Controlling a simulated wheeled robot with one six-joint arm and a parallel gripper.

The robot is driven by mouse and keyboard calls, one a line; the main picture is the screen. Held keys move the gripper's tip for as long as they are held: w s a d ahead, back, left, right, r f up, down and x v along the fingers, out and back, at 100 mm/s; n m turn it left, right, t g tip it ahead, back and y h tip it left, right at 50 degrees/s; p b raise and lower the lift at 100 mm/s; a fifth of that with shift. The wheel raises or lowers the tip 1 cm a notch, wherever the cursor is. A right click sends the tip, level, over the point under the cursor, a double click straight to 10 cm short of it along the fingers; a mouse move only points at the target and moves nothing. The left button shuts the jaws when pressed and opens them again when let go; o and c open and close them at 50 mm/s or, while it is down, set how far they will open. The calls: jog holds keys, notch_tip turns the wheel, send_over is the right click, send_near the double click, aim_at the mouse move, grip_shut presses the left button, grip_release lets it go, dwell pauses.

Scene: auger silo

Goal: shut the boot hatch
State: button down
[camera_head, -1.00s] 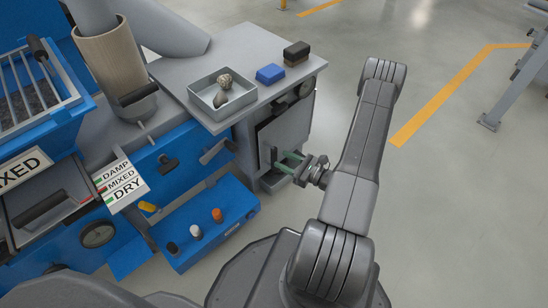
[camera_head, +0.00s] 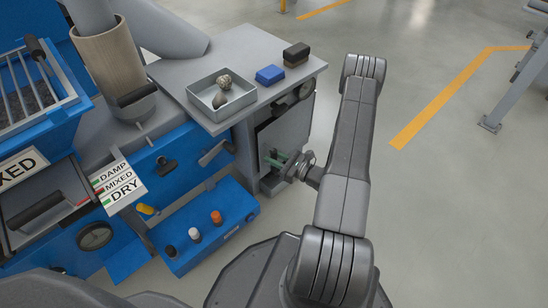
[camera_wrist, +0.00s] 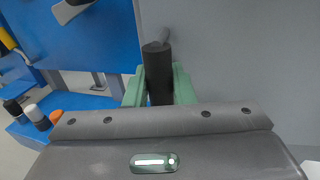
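The boot hatch appears to be the grey panel (camera_head: 287,130) low on the front of the grey cabinet, below the worktop. A dark gap shows along its upper edge, so it seems to stand ajar. My gripper (camera_head: 281,161) is at its lower part, with green fingers. In the wrist view, a black handle (camera_wrist: 158,72) stands between the fingers of my gripper (camera_wrist: 159,88), in front of a grey surface (camera_wrist: 240,70). One finger is on each side of the handle, very close. I cannot tell whether they press on it.
A blue box with coloured knobs (camera_head: 205,232) juts out left of my gripper. Above, the grey worktop (camera_head: 215,68) holds a tray (camera_head: 222,95) with lumps, a blue block (camera_head: 270,74) and a dark block (camera_head: 296,54). The floor (camera_head: 430,190) to the right is clear.

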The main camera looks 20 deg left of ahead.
jog(key=shift+w+a+b, duration=0.15)
jog(key=shift+a+b, duration=0.05)
jog(key=shift+a, duration=0.45)
jog(key=shift+w+a+b, duration=0.15)
jog(key=shift+a+b, duration=0.05)
jog(key=shift+a, duration=0.4)
jog(key=c, duration=1.3)
grip_release()
jog(key=shift+a, duration=0.1)
jog(key=d+p, duration=0.1)
jog(key=d, duration=0.3)
jog(key=s+d+p, duration=0.1)
jog(key=d, duration=0.4)
jog(key=d+p, duration=0.1)
jog(key=d, duration=0.3)
jog(key=shift+s+d, duration=0.35)
jog(key=shift+a, duration=0.15)
